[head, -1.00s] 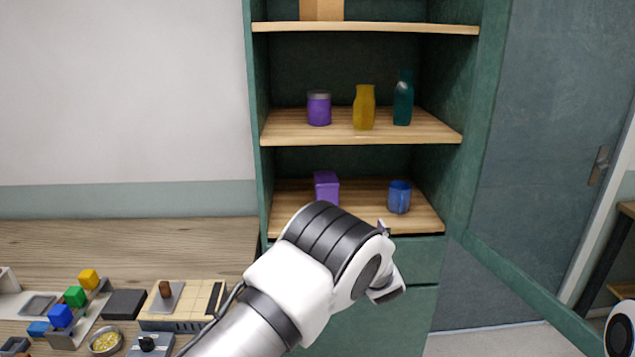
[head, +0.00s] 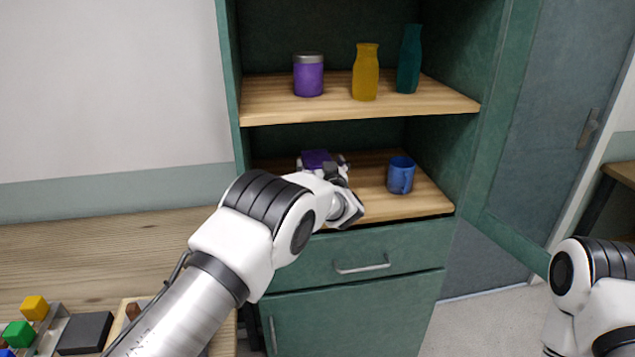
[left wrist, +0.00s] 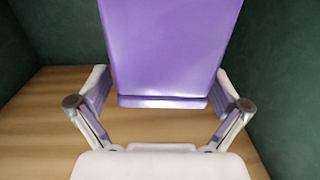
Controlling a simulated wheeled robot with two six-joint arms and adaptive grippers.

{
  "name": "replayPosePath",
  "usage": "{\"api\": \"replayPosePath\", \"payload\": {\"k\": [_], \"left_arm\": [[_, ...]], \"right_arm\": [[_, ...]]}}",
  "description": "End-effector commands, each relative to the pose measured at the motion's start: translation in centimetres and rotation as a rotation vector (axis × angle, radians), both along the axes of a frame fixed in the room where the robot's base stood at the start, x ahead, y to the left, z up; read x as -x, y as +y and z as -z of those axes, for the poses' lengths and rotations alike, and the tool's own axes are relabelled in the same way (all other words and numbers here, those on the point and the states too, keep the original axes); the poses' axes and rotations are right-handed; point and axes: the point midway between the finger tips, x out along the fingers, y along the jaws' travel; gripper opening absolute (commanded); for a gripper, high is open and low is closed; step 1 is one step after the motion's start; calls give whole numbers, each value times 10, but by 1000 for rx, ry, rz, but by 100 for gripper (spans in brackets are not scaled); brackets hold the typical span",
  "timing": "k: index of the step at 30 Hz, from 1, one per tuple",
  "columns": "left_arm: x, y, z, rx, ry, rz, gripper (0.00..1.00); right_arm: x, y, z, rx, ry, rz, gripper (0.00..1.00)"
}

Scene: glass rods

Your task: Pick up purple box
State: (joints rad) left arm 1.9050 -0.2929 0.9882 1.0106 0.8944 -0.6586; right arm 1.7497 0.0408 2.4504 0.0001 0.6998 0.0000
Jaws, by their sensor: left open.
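The purple box (head: 316,157) stands on the lower wooden shelf of the green cabinet, mostly hidden behind my left gripper in the head view. My left gripper (head: 322,164) reaches into the shelf space at the box. In the left wrist view the purple box (left wrist: 168,50) fills the upper middle. The open fingers of my left gripper (left wrist: 160,95) stand on either side of its lower part. Whether they touch it I cannot tell. Part of my right arm shows at the lower right of the head view, but its gripper does not show.
A blue mug (head: 400,175) stands right of the box on the same shelf (head: 425,203). The shelf above (head: 270,108) holds a purple jar (head: 308,76), a yellow bottle (head: 366,74) and a teal bottle (head: 409,62). The cabinet door (head: 545,100) stands open at the right.

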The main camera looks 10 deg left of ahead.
Motion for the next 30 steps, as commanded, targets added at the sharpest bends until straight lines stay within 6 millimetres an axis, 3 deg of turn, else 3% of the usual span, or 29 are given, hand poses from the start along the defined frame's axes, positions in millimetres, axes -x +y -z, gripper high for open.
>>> {"api": "replayPosePath", "payload": {"k": [3, 10, 11, 18, 19, 30], "left_arm": [[-14, 8, 3, 3, -1, -2, 100], [-16, 8, 0, 0, 1, 0, 100], [-16, 8, 0, 0, 1, 0, 93], [-16, 8, 0, 0, 2, -1, 8], [-16, 8, 1, 0, 2, -1, 3], [-16, 12, -4, 1, 3, -1, 3]], "right_arm": [[0, 0, 9, 0, -1, -1, 0], [0, 0, 8, 0, -1, -1, 0], [0, 0, 8, 0, -1, -1, 0], [0, 0, 8, 0, -1, -1, 0], [0, 0, 8, 0, -1, -1, 0], [0, 0, 4, 0, -1, -1, 0]]}}
